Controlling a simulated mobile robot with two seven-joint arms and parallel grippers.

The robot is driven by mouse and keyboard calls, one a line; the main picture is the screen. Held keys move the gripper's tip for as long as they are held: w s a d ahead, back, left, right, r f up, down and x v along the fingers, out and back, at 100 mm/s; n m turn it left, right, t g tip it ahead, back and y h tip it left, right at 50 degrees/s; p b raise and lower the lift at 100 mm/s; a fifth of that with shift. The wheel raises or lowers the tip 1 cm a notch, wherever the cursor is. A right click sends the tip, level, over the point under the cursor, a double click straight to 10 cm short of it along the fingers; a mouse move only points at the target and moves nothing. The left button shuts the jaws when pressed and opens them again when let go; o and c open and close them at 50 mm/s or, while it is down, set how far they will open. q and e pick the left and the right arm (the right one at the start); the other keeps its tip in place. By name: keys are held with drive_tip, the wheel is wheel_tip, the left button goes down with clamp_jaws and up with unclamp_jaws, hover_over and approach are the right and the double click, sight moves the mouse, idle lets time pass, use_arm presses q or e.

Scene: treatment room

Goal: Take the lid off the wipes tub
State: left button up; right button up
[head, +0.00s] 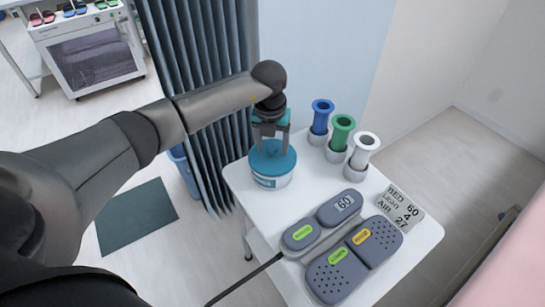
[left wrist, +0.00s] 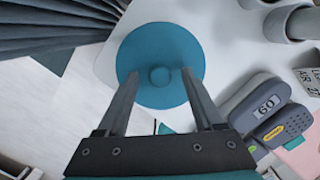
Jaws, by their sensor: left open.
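The wipes tub (head: 270,183) is white with a teal label and stands upright on the white table. Its round teal lid (head: 284,163) is on top of it; in the left wrist view the lid (left wrist: 160,42) shows a small round knob (left wrist: 160,76) at its centre. My left gripper (head: 271,143) points down over the lid, open and empty. In the left wrist view its fingertips (left wrist: 160,73) are on either side of the knob, apart from it. I cannot tell whether the tips touch the lid. My right gripper is not in view.
Blue (head: 321,116), green (head: 341,132) and white (head: 363,150) cylinders in grey holders stand right of the tub. A grey-blue curtain (head: 190,60) hangs behind and left.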

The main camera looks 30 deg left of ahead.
use_arm(q)
drive_tip(key=shift+c, duration=0.3)
clamp_jaws()
idle(0.3)
